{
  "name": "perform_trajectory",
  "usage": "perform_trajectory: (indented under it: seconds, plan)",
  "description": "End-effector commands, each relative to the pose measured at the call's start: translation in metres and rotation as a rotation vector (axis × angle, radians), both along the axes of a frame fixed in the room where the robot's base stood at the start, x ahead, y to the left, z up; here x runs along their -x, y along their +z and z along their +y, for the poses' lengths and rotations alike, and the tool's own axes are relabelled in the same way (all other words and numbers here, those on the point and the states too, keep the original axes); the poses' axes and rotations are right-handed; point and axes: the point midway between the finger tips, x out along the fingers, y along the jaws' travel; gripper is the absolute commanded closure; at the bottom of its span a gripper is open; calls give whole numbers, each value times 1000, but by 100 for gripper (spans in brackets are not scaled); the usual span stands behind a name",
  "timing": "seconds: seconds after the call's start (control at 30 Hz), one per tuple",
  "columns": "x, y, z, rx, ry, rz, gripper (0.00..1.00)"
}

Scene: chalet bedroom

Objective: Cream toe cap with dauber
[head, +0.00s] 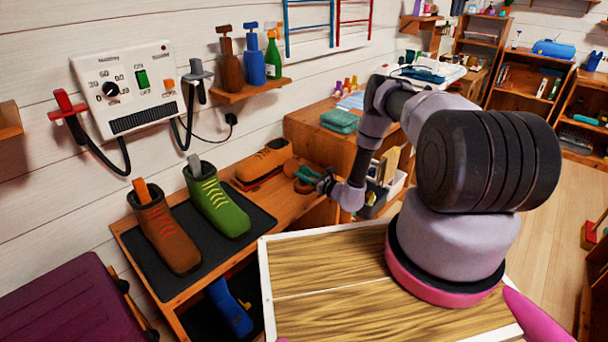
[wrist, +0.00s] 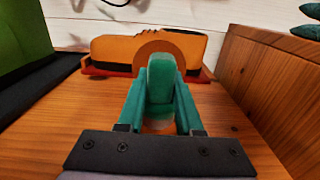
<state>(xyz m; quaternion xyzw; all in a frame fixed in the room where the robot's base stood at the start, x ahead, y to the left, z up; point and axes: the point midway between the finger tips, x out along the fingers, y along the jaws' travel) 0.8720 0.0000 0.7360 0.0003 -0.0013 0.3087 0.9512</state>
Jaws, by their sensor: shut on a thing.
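An orange-brown shoe (head: 264,160) lies on the wooden bench in a shallow red-brown holder. In the wrist view the shoe (wrist: 112,50) lies across the picture just beyond my gripper. My gripper (head: 308,174) is low over the bench, to the right of the shoe. In the wrist view its teal fingers (wrist: 160,100) are shut on a teal upright piece, which I take for the dauber (wrist: 161,78). A brown round shape (wrist: 150,48) stands behind it, partly hidden, in front of the shoe. I cannot tell whether the dauber touches the shoe.
A brown boot (head: 165,235) and a green boot (head: 218,200) stand on a dark mat at the left. A blue boot (head: 230,308) is on the shelf below. A wooden desk (head: 300,125) rises close to the right of my gripper. Spray bottles (head: 251,60) stand on a wall shelf.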

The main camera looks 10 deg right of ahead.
Motion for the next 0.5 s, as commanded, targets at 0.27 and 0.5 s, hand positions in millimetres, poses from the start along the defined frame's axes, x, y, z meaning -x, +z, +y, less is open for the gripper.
perform_trajectory:
  seconds: [0.27, 0.5]
  plan:
    - [1, 7, 0, 2, 0, 2, 100]
    - [0, 28, -1, 3, 0, 0, 100]
